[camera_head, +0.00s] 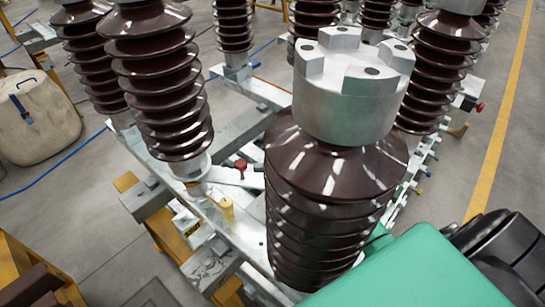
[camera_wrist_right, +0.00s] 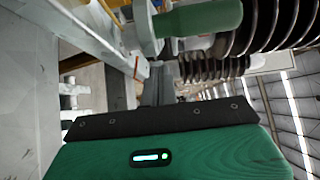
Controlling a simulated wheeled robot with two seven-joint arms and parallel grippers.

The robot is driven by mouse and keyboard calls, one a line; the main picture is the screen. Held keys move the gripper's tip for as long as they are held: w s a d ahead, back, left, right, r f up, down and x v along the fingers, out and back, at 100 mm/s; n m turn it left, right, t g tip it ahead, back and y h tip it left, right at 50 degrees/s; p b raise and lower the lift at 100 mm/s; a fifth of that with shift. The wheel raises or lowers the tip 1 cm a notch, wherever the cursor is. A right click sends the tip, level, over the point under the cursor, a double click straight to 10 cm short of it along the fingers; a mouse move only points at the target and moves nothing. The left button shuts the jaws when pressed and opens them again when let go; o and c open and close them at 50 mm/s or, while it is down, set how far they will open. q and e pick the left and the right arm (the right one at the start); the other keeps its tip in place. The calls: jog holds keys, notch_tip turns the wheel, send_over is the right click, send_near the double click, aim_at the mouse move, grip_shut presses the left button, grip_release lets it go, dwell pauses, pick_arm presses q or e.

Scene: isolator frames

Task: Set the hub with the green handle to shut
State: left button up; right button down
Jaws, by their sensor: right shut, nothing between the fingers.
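The green handle (camera_wrist_right: 200,20) is a thick rounded bar at the top of the right wrist view. Its left end meets a pale grey hub (camera_wrist_right: 145,25) beside a long metal beam. My right gripper (camera_wrist_right: 158,85) shows there as narrow dark fingers beyond its green housing. The fingers are shut and empty, below the handle in the picture, and I see no contact with it. In the head view the teal housing of my right arm fills the lower right. The fingers and most of the hub are hidden there behind the front insulator. My left gripper is not in view.
A large brown ribbed insulator (camera_head: 335,195) with a grey metal cap (camera_head: 350,85) stands close in front of my right arm. More insulators stand behind on metal frames. A red knob (camera_head: 241,166) and a yellow knob (camera_head: 227,208) sit on the frame.

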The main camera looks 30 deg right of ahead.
aim_at(260, 183)
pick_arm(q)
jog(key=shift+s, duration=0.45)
pick_arm(e)
jog(key=shift+s+a, duration=0.45)
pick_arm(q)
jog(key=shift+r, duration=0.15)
pick_arm(e)
jog(key=shift+s, duration=0.1)
jog(key=s+a+m+t+h+p, duration=0.1)
jog(key=s, duration=0.1)
jog(key=s+a+m+t+h+p, duration=0.1)
jog(key=a+t, duration=0.1)
jog(key=shift+s+m, duration=0.3)
jog(key=shift+s, duration=0.1)
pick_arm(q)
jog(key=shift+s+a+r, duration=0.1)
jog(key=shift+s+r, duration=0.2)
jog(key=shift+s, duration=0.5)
pick_arm(e)
jog(key=shift+s+a+t+h, duration=0.3)
jog(key=shift+s+a+t, duration=0.1)
jog(key=shift+s+a, duration=0.8)
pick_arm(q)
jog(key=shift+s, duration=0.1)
